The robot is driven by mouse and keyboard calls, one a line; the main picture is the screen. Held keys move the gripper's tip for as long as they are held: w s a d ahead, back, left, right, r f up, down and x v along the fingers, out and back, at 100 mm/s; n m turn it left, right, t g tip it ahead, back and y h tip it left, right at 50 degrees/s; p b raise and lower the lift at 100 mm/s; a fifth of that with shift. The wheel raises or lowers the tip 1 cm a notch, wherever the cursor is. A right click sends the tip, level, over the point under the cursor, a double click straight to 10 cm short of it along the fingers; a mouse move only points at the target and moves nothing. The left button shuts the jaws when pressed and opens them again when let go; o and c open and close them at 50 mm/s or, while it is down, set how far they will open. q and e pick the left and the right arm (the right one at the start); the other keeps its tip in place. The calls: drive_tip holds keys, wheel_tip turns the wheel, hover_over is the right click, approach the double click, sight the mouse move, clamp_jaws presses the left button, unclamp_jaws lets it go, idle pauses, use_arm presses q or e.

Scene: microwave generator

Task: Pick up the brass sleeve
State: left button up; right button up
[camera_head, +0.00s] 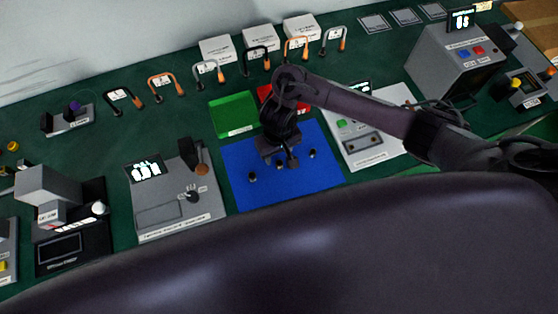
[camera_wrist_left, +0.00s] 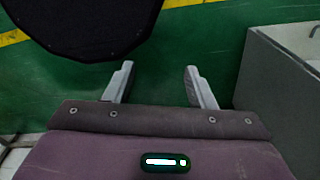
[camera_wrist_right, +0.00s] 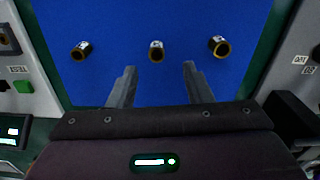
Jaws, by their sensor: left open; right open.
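Three small ring-ended sleeves stand on the blue mat (camera_head: 240,196) in the right wrist view: a left one (camera_wrist_right: 81,50), a middle one (camera_wrist_right: 156,50) and a right one (camera_wrist_right: 219,46). All have dark sides, pale label marks and brass-toned rims; I cannot tell which is the brass sleeve. The right one looks largest, with the widest brassy rim. My right gripper (camera_wrist_right: 158,84) is open and empty above the mat, its fingers on either side of the middle sleeve's line. It also shows in the head view (camera_head: 290,161). My left gripper (camera_wrist_left: 158,78) is open and empty, away from the mat.
A green tray (camera_head: 233,113) and a partly hidden red tray (camera_head: 265,98) lie behind the mat. A grey device (camera_head: 175,200) stands left of it, a white panel (camera_head: 370,150) right. A grey box (camera_wrist_left: 285,85) stands right of my left gripper.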

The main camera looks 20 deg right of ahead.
sight(279, 163)
drive_tip(key=shift+s+d+f, duration=0.1)
drive_tip(key=shift+s+f, duration=0.05)
drive_tip(key=shift+f, duration=0.25)
drive_tip(key=shift+d+f, duration=0.1)
drive_tip(key=shift+f, duration=0.2)
wheel_tip(279, 163, down, 4)
drive_tip(key=shift+d+r+b, duration=0.1)
drive_tip(key=shift+r+b, duration=0.15)
drive_tip(key=shift+b, duration=0.85)
drive_tip(key=shift+f, duration=0.6)
drive_tip(key=shift+w, duration=0.2)
drive_tip(key=shift+c, duration=0.3)
use_arm(q)
drive_tip(key=shift+w+f, duration=0.25)
drive_tip(key=shift+f, duration=0.3)
drive_tip(key=shift+w+f, duration=0.2)
drive_tip(key=shift+f, duration=0.3)
use_arm(e)
clamp_jaws()
